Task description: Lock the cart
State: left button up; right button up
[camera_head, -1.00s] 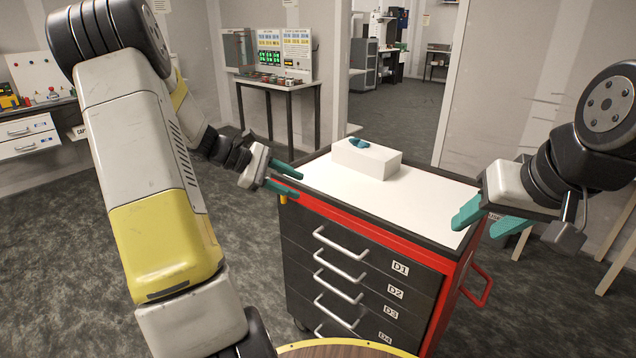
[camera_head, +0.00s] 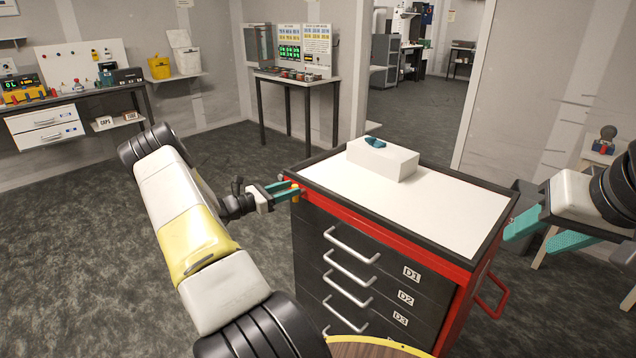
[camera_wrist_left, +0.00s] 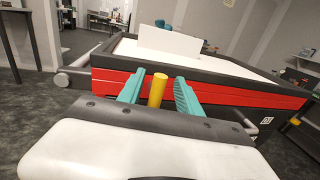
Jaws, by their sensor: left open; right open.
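The cart (camera_head: 443,249) has a red frame, dark drawers labelled D1, D2 and D3, and a white top. A yellow peg (camera_wrist_left: 158,89) stands at its front left corner; a small yellow part of it shows in the head view (camera_head: 295,193). My left gripper (camera_head: 284,190) is open at that corner. In the left wrist view its teal fingers (camera_wrist_left: 160,92) are on either side of the peg, with visible gaps. My right gripper (camera_head: 548,233) is open and empty, to the right of the cart.
A white box (camera_head: 385,163) with a small blue object (camera_head: 374,141) on it sits on the cart top. A red handle (camera_head: 493,298) sticks out at the cart's right side. A bench (camera_head: 75,98) and an instrument table (camera_head: 294,79) stand behind. The floor at left is clear.

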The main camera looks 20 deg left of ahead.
pick_arm(q)
jog(key=shift+x, duration=1.25)
grip_shut()
